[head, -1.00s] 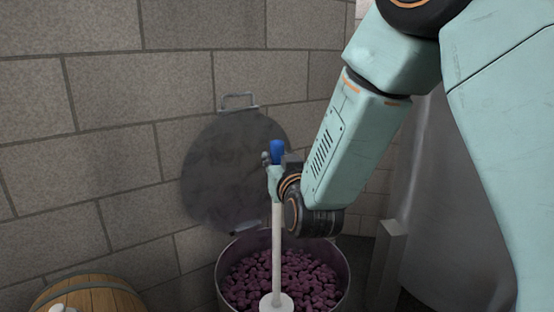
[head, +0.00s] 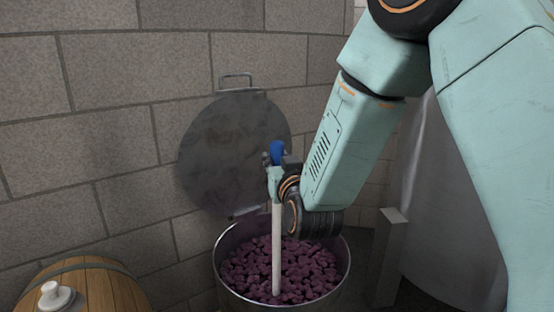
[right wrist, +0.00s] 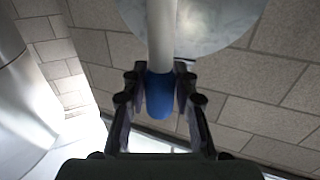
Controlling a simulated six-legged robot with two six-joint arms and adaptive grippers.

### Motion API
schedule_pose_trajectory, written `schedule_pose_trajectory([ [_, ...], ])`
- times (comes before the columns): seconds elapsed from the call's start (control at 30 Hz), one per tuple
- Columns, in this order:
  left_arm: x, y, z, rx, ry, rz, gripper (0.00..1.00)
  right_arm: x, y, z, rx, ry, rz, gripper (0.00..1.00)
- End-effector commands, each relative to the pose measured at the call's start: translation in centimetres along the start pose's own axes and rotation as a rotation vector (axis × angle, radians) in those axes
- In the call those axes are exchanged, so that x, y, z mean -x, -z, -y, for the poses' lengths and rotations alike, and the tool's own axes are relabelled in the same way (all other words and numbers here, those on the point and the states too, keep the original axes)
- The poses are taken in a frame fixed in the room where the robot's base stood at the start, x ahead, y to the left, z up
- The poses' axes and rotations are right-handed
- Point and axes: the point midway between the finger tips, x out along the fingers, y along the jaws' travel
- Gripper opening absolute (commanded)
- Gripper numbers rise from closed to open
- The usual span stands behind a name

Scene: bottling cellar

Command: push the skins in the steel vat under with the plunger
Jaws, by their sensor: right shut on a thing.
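The steel vat (head: 338,284) stands open at the bottom middle of the head view, full of dark purple skins (head: 310,268). The plunger (head: 277,235) has a pale shaft and a blue grip, and stands about upright in the vat. Its lower end goes into the skins and its disc is hidden there. My right gripper (head: 276,172) is shut on the plunger near its top, above the vat. The right wrist view shows the fingers on either side of the blue grip (right wrist: 160,96). My left gripper is not in view.
A round grey lid (head: 225,150) with a handle stands up behind the vat, in front of the block wall (head: 100,125). A wooden barrel (head: 115,290) with a white bung (head: 57,296) is at the lower left. A grey post (head: 388,262) and a large metal tank (head: 445,225) stand at the right.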

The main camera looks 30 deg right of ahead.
Motion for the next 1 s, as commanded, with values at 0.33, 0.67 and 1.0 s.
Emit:
schedule_pose_trajectory([
  [0.33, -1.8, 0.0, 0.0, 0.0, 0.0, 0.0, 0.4, 0.0, -2.1, 0.0, -0.001, 0.0, -0.004, 0.0],
  [0.67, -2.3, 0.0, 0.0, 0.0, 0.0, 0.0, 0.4, 0.0, -2.8, -0.1, -0.001, 0.0, -0.004, 0.0],
  [1.0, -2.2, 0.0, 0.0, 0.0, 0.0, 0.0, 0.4, 0.0, -2.7, -0.1, -0.001, 0.0, -0.004, 0.0],
])
